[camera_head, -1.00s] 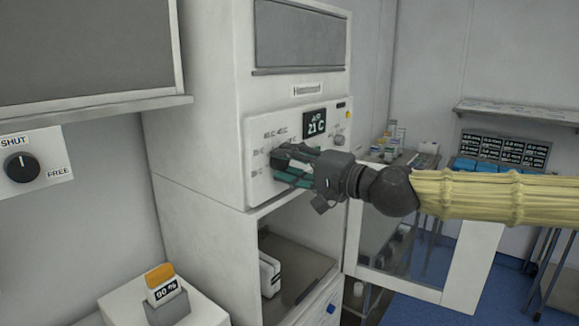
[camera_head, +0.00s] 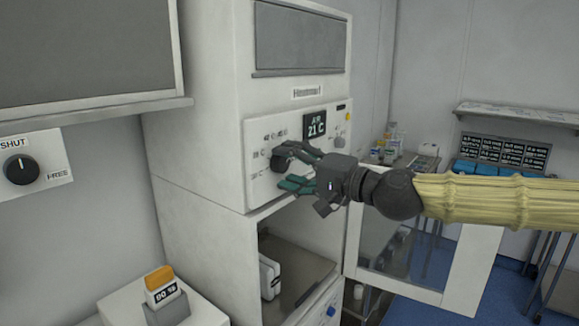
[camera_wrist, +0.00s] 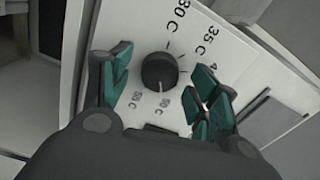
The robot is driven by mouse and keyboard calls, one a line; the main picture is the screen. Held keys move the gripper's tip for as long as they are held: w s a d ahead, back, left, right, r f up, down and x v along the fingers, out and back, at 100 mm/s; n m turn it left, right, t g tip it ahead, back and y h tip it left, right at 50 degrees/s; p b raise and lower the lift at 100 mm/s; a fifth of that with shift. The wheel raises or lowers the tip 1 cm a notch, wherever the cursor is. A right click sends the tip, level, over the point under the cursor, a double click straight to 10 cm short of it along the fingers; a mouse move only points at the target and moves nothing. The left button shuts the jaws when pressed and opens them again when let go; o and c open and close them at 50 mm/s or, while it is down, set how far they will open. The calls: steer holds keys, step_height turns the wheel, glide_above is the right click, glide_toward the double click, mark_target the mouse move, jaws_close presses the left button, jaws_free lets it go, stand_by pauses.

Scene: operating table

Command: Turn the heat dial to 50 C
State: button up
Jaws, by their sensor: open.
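The heat dial (camera_wrist: 160,72) is a round black knob on the white cabinet's control panel (camera_head: 262,190). Larger labels, 30 C and 35 C, stand above and to the right. In the head view the dial (camera_head: 283,158) is partly behind a finger. My gripper (camera_wrist: 163,66) is open, its green-padded fingers on either side of the dial with visible gaps in the wrist view.
The cabinet's lower compartment (camera_head: 318,262) is open, with its glazed door (camera_head: 425,270) swung out to the right. A SHUT/FREE dial (camera_head: 20,169) is on the left wall. An orange-topped block (camera_head: 160,285) stands below.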

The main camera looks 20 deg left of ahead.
steer(key=v, duration=1.1)
steer(key=shift+d, duration=0.3)
